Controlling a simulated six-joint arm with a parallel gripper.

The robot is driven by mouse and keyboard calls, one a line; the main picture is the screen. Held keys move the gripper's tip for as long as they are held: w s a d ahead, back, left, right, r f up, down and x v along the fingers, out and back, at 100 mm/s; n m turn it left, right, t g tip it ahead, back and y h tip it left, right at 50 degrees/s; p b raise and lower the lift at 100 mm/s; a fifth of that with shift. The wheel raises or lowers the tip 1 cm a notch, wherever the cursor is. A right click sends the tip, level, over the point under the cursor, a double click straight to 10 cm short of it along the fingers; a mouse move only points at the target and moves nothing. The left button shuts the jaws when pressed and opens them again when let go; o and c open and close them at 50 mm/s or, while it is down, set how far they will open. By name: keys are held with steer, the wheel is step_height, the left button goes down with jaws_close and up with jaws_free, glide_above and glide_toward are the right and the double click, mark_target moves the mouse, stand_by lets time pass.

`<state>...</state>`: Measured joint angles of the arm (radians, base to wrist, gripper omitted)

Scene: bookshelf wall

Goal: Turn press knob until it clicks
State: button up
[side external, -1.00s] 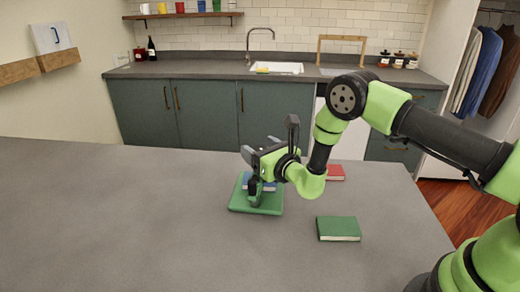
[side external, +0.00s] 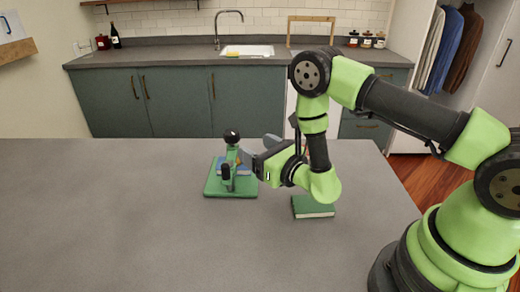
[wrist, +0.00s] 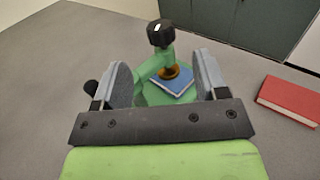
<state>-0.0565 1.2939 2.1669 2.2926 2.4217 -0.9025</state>
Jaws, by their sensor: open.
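The press (side external: 212,191) is a small green stand on the grey table. A black ball knob (side external: 232,136) tops it, and a second black knob (side external: 226,171) is lower on its front. A blue book (side external: 240,168) lies on its base. My gripper (side external: 256,150) is open and empty, just right of the press. In the wrist view, the press arm (wrist: 150,69) lies between and beyond my open fingers (wrist: 161,62). A brass disc (wrist: 179,72) is above the blue book (wrist: 178,84).
A green book (side external: 313,207) lies on the table below my wrist. A red book (wrist: 289,98) lies right of my gripper in the wrist view. The table's left side and front are clear. A kitchen counter (side external: 150,60) stands behind.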

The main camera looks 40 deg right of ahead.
steer(key=shift+s, duration=0.15)
steer(key=n+g+y, duration=0.2)
steer(key=n+y, duration=0.4)
steer(key=y, duration=0.3)
glide_toward(239, 135)
steer(key=w, duration=0.3)
steer(key=x, duration=0.6)
steer(key=a+x, duration=0.1)
steer(key=x, duration=0.2)
steer(key=shift+s+a+f, duration=0.1)
steer(key=shift+s+a, duration=0.05)
steer(key=c, duration=0.9)
